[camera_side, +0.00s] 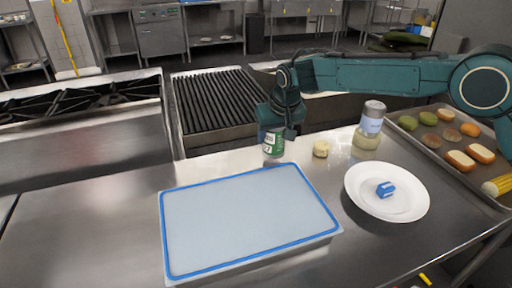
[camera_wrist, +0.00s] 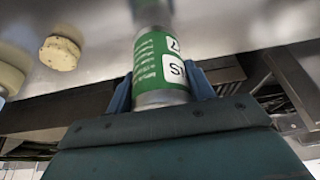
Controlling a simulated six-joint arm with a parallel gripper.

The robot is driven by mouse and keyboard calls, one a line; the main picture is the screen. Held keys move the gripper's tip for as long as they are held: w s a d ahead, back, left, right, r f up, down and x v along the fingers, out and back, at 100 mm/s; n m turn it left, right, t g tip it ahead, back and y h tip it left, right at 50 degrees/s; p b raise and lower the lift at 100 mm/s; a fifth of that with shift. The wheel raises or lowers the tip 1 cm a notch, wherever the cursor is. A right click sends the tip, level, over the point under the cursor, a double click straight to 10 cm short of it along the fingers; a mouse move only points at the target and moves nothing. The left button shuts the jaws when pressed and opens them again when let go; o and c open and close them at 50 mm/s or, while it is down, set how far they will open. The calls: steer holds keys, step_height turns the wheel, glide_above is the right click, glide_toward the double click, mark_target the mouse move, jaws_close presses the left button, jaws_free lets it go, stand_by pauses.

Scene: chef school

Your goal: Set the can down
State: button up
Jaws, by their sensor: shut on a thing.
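The can (camera_side: 272,142) is green with white label patches and metal ends. It is upright or nearly so at the back edge of the steel counter, behind the cutting board. My gripper (camera_side: 280,127) comes down from above and is shut on the can. In the wrist view the can (camera_wrist: 161,65) sits between the two blue fingers of my gripper (camera_wrist: 160,90). I cannot tell whether the base of the can touches the counter.
A white cutting board (camera_side: 245,215) with a blue rim lies in front. Right of the can are a small pale round piece (camera_side: 320,148), a grey-capped jar (camera_side: 369,125), a white plate (camera_side: 360,190) with a blue item (camera_side: 385,189), and a food tray (camera_side: 408,138). The left counter (camera_side: 90,215) is clear.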

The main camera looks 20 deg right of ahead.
steer(key=shift+f, duration=1)
steer(key=o, duration=1.2)
steer(key=shift+f, duration=0.15)
steer(key=v, duration=1.2)
